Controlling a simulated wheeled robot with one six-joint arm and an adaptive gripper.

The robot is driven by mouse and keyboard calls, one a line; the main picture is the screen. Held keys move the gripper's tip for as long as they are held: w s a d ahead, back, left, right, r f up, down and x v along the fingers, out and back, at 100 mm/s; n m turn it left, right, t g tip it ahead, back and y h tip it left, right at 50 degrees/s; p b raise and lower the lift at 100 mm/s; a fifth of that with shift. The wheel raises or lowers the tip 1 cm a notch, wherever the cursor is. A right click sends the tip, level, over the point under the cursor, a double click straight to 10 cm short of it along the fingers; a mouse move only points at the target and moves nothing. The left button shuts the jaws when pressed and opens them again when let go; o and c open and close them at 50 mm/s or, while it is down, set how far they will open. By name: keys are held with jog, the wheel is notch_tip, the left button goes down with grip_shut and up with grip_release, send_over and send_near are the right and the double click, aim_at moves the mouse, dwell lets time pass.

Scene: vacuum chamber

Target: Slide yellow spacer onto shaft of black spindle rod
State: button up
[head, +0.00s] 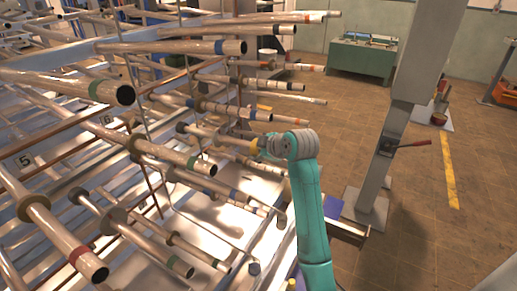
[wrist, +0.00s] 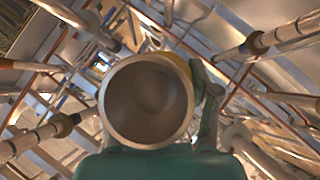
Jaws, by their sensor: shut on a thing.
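The yellow spacer (head: 256,146) shows in the head view as a small yellow patch at the tip of my gripper (head: 258,145), beside the rack of rods. In the wrist view, a pale hollow rod end (wrist: 148,100) faces the camera and fills the middle. A yellow arc of the spacer (wrist: 181,64) shows behind its upper right edge, next to a finger of my gripper (wrist: 205,95). My gripper is shut on the spacer. The rod end hides most of the spacer, so how far it encircles the rod is unclear. I cannot make out a black band on this rod.
A grey post (head: 396,130) stands to the right. The tiled floor (head: 425,215) beyond it is mostly open.

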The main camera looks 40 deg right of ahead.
aim_at(250, 146)
jog(key=shift+w+a+f, duration=0.1)
jog(key=shift+w+a, duration=0.2)
jog(key=shift+w, duration=0.45)
jog(key=shift+w+a+f, duration=0.1)
jog(key=shift+w+a, duration=0.15)
jog(key=shift+w, duration=0.5)
jog(key=o, duration=1.3)
jog(key=shift+w, duration=0.1)
jog(key=v, duration=1.2)
